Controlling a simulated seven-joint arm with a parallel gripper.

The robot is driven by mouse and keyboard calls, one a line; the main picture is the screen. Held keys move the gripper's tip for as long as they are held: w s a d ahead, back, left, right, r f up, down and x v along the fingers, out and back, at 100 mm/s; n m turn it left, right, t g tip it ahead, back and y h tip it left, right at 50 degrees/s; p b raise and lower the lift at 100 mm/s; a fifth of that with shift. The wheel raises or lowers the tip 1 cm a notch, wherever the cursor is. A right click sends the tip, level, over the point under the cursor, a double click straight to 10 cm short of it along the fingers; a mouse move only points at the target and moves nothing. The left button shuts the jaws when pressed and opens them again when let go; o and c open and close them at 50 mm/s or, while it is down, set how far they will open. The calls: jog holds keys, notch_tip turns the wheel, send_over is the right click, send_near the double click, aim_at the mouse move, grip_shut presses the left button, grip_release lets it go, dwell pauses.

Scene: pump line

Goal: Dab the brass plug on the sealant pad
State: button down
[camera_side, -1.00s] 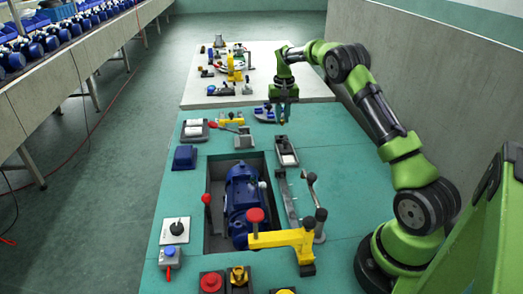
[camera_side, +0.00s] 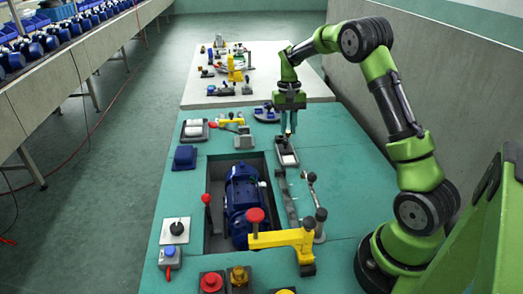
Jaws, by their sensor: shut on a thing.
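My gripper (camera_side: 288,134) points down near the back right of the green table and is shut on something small. The brass plug is too small and hidden between the fingers to make out clearly. Just below the fingertips is a dark oblong tray with a pale pad (camera_side: 288,159), which looks like the sealant pad. The fingertips overlap its far end in the picture; I cannot tell whether the plug touches it.
A blue motor (camera_side: 242,200) sits in a recess, with a yellow clamp (camera_side: 282,238) across its near end. Levers (camera_side: 312,195) stand right of the recess. Green surface right of the levers is clear.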

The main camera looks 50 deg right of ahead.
jog(key=shift+s+a+f, duration=0.3)
jog(key=shift+s+f, duration=0.05)
jog(key=shift+s, duration=0.2)
jog(key=shift+w+f, duration=0.1)
jog(key=shift+f, duration=0.2)
send_over(289, 159)
jog(key=shift+w+d+f, duration=0.1)
jog(key=shift+w+f, duration=0.05)
jog(key=shift+f, duration=1.2)
jog(key=shift+w+d+f, duration=0.1)
jog(key=shift+w+f, duration=0.05)
jog(key=shift+f, duration=1.15)
jog(key=shift+f, duration=0.65)
jog(key=shift+r, duration=0.15)
jog(key=shift+r, duration=3.45)
